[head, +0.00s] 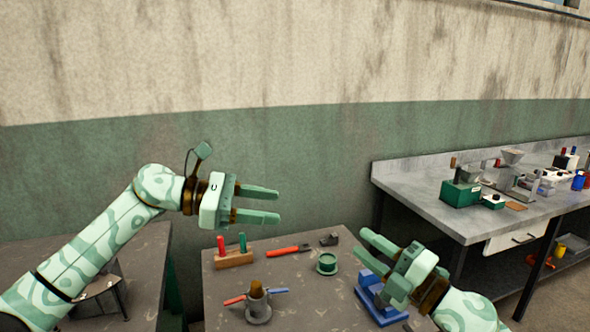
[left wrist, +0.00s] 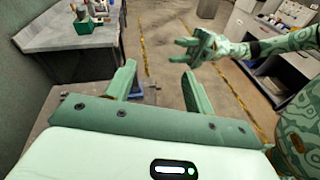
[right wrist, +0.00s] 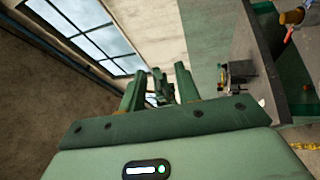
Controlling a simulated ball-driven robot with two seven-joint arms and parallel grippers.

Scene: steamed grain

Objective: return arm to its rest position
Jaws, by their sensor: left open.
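My left gripper (head: 279,206) is raised above the small table's back part, in front of the wall. Its two fingers point right and stand apart with nothing between them; they also show apart in the left wrist view (left wrist: 159,75). My right gripper (head: 365,246) is over the right side of the small table, pointing up and left, its fingers apart. It also shows in the right wrist view (right wrist: 160,72), where something green and unclear shows behind the gap. The right gripper partly covers a blue stand (head: 372,300) in the head view.
The small table (head: 222,305) bears a wooden block (head: 233,259) with red and green pegs, a red-handled tool (head: 287,250), a green cup (head: 327,262) and a grey pot (head: 258,305). A long grey workbench (head: 430,205) with equipment stands right. A wall closes the back.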

